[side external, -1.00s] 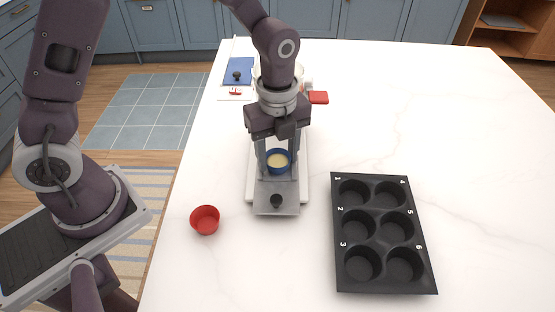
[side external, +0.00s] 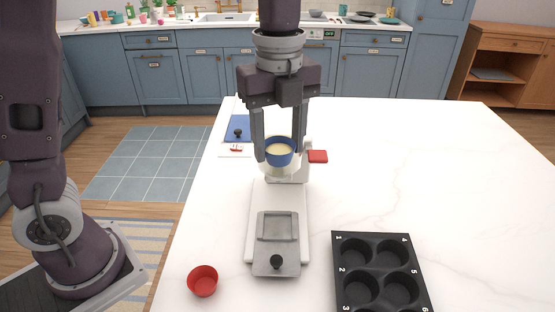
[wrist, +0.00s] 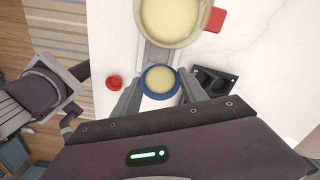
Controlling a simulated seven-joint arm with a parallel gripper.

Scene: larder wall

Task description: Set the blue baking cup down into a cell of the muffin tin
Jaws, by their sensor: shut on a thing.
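The blue baking cup (side external: 279,152) holds a pale cream filling and looks upright. My gripper (side external: 279,158) is shut on it, one finger on each side, and holds it raised above the white stand. The wrist view also shows the blue cup (wrist: 146,89) between the fingers. The dark muffin tin (side external: 378,269) lies on the counter at the lower right of the side view, its near end cut off by the frame. Its visible cells are empty and numbered. The tin (wrist: 229,80) is to the right of the cup in the wrist view, partly hidden by a finger.
A red cup (side external: 202,281) stands on the counter at the lower left. The white stand (side external: 258,225) carries a grey plate with a black knob (side external: 276,262). A large container of cream-coloured batter (wrist: 170,15) has a red handle (wrist: 214,19).

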